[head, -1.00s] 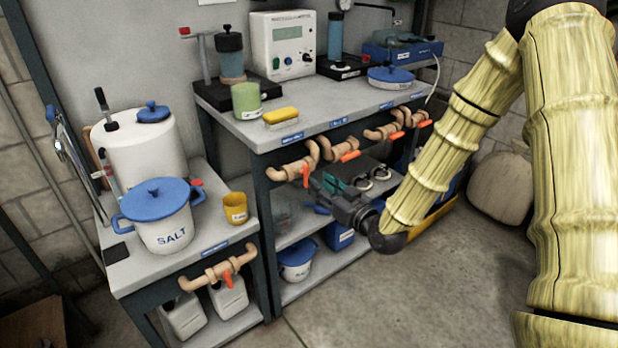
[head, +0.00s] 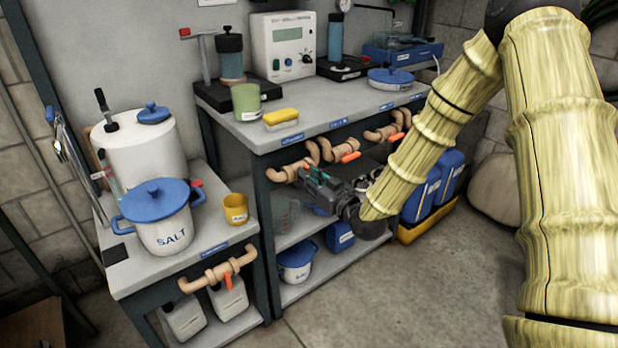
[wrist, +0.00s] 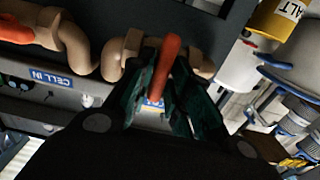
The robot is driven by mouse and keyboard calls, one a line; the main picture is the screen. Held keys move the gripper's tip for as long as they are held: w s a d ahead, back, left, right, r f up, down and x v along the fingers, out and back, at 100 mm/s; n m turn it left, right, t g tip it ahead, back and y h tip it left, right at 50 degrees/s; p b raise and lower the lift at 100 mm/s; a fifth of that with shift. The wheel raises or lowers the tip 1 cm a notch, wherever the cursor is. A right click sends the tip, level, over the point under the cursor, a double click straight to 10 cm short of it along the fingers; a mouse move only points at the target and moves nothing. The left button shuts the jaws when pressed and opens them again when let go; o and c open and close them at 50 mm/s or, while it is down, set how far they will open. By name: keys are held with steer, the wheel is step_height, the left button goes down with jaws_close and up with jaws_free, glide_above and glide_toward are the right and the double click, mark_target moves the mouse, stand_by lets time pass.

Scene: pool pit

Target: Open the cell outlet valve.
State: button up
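The valve at the left end of the main bench front (head: 285,173) is a tan pipe with an orange handle. In the wrist view its orange handle (wrist: 164,68) stands between the dark green fingers of my gripper (wrist: 165,92). The fingers are apart, with a gap seen on the right side of the handle; whether the left one touches is unclear. A blue label behind the fingers is mostly hidden and unreadable. The neighbouring valve (wrist: 68,40) has a "CELL IN" label (wrist: 51,78) beside it. In the head view my gripper (head: 308,172) covers part of the left-end valve.
More orange-handled valves (head: 350,156) line the bench front to the right. A lower bench (head: 190,262) at left holds a salt pot (head: 160,220) and a yellow cup (head: 235,208), with another valve (head: 218,272) on its front. Blue jugs (head: 425,190) stand right of my gripper. The floor in front is clear.

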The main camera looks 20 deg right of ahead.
steer(key=shift+n, duration=0.3)
jaws_close()
steer(key=shift+s+a+f+n+b, duration=0.15)
steer(key=shift+n+b, duration=0.95)
steer(key=shift+n, duration=1.75)
steer(key=shift+w+a+f+n+b, duration=0.1)
steer(key=shift+n+b, duration=1.05)
steer(key=shift+n, duration=1.75)
steer(key=shift+s+a+f+n+b, duration=0.15)
steer(key=shift+n+b, duration=0.95)
steer(key=shift+n, duration=1.75)
steer(key=o, duration=0.8)
jaws_free()
